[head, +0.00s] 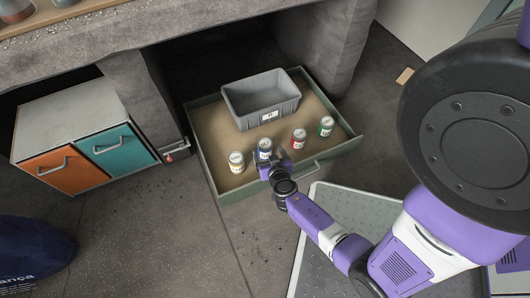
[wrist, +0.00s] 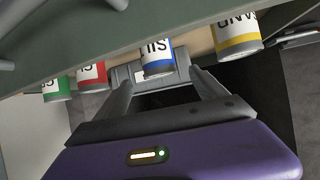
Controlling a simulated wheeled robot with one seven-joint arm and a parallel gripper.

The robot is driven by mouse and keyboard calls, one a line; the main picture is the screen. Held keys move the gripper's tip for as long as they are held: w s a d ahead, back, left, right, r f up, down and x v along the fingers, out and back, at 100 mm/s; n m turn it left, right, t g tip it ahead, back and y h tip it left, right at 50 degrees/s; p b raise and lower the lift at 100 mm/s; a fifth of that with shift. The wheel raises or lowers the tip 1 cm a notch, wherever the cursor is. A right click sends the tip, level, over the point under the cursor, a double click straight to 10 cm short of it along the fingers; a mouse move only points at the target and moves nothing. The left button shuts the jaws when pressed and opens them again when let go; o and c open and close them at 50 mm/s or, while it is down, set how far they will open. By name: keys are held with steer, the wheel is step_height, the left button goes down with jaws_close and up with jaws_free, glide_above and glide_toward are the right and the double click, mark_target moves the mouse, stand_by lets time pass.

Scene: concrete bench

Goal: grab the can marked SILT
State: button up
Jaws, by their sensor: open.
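Several cans stand in the open drawer. The one with the blue band (head: 264,148) seems to be the SILT can; in the wrist view the blue-banded can (wrist: 157,62) shows tilted letters that read like part of SILT, the rest cut off. My gripper (head: 271,166) is at the drawer's front side, close to the blue can. In the wrist view my gripper (wrist: 165,82) has its two fingers apart, with the blue can beyond and between the tips. Nothing is held. Whether a finger touches the can is not clear.
A yellow-banded can (head: 236,162) stands left of the blue one, a red can (head: 299,136) and a green can (head: 326,126) to the right. A grey bin (head: 237,110) sits behind them in the drawer (head: 205,130). The drawer's front wall lies under my gripper.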

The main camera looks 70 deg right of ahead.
mark_target(265, 145)
steer(key=x, duration=0.4)
steer(key=b+x, duration=0.1)
steer(key=x, duration=0.1)
steer(key=shift+w+d+r, duration=0.1)
steer(key=shift+w+d, duration=0.1)
steer(key=shift+d, duration=0.2)
steer(key=shift+r, duration=0.1)
jaws_close()
